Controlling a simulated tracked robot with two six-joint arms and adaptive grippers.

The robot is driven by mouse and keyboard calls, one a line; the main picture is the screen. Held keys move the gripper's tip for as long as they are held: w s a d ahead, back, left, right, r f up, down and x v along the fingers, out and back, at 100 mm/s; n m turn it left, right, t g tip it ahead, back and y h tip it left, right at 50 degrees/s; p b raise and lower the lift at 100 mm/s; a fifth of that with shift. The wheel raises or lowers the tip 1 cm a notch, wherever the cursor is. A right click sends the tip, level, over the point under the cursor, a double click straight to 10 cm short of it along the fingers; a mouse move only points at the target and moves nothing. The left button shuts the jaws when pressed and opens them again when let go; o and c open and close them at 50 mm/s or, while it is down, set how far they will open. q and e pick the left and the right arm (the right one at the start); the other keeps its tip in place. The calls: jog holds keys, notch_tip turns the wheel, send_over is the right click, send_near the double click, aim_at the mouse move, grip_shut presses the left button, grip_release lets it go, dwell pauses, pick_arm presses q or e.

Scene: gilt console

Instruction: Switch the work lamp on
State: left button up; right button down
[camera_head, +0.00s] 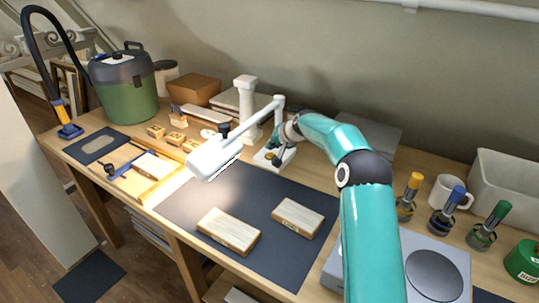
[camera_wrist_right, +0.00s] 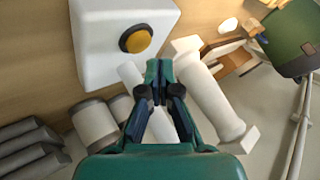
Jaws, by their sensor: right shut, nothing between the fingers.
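The white work lamp (camera_head: 214,157) has a long head on a jointed arm over the dark mat. Its head's underside looks bright, and a bright patch lies on the mat and wooden tray below. Its white base (camera_head: 286,157) stands behind the mat, partly hidden by my right gripper (camera_head: 274,159). In the right wrist view, the white base (camera_wrist_right: 100,35) carries an amber round button (camera_wrist_right: 137,39) in a dark ring. My right gripper (camera_wrist_right: 160,85) is shut and empty, beside the base and apart from the button in that picture. My left gripper is not in view.
Two wooden blocks (camera_head: 229,231) lie on the dark mat (camera_head: 268,240). A white column (camera_head: 246,106) stands behind the lamp. Several coloured-handled tools (camera_head: 446,212), a white mug (camera_head: 450,191) and a grey device (camera_head: 434,275) are at the right. A green canister (camera_head: 128,95) stands at the left.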

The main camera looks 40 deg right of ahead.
aim_at(272, 155)
notch_tip(272, 155, up, 6)
jog(key=p, duration=0.4)
jog(key=shift+f, duration=0.15)
dwell(0.3)
